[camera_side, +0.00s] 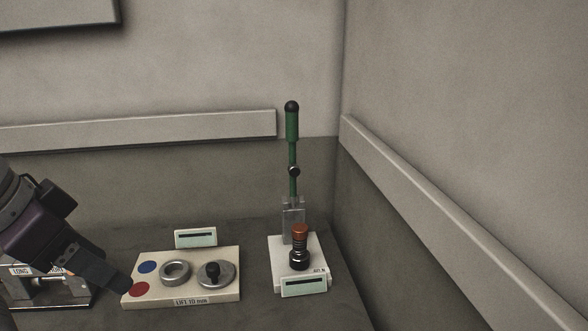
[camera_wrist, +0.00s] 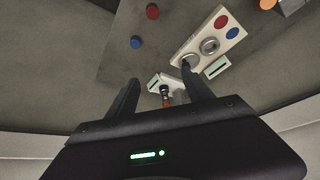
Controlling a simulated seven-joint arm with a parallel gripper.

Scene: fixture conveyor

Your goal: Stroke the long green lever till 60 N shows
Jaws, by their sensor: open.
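The long green lever (camera_side: 292,128) stands upright on a white base (camera_side: 283,262) right of centre in the side view. It has a black ball top and a dark pivot or collar midway. An orange-topped black knob stands in front of it; this knob (camera_wrist: 166,101) shows between my fingers in the wrist view, where the lever itself is not clearly seen. A small display (camera_side: 303,286) on the base's front has no readable number. My gripper (camera_side: 122,285) is at the left, well away from the lever, by the cream panel's left edge. It is open and empty in the wrist view (camera_wrist: 160,74).
The cream panel (camera_side: 212,291), labelled LIFT 10 mm, carries blue and red discs, a metal ring and a knobbed disc. Another display (camera_side: 195,238) stands behind it. A metal fixture labelled LONG (camera_side: 22,271) is at far left. Walls with rails (camera_side: 450,228) close in behind and right.

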